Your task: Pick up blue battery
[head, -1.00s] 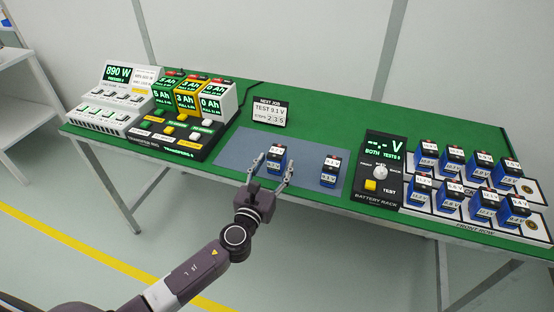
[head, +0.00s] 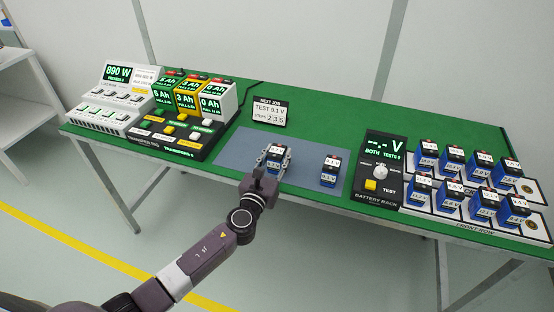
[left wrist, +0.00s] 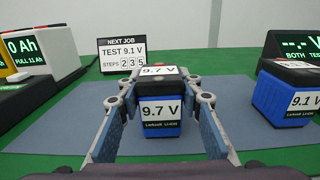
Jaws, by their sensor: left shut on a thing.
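A blue battery with a black top and white 9.7 V labels (left wrist: 159,112) stands upright on the grey-blue mat (head: 225,156); it also shows in the head view (head: 277,153). My left gripper (head: 273,160) is shut on this battery, with one finger on each side of it in the left wrist view (left wrist: 158,118). A second blue battery, labelled 9.1 V (head: 329,172), stands apart to the right on the mat; it also shows in the left wrist view (left wrist: 287,96). My right gripper is not in view.
A battery rack (head: 378,200) with a screen, knob and yellow button stands right of the mat, beside several blue batteries in two rows. A sign reading TEST 9.1 V (head: 270,111) stands behind the mat. Coloured units (head: 187,97) and a white 890 W device (head: 113,103) stand at left.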

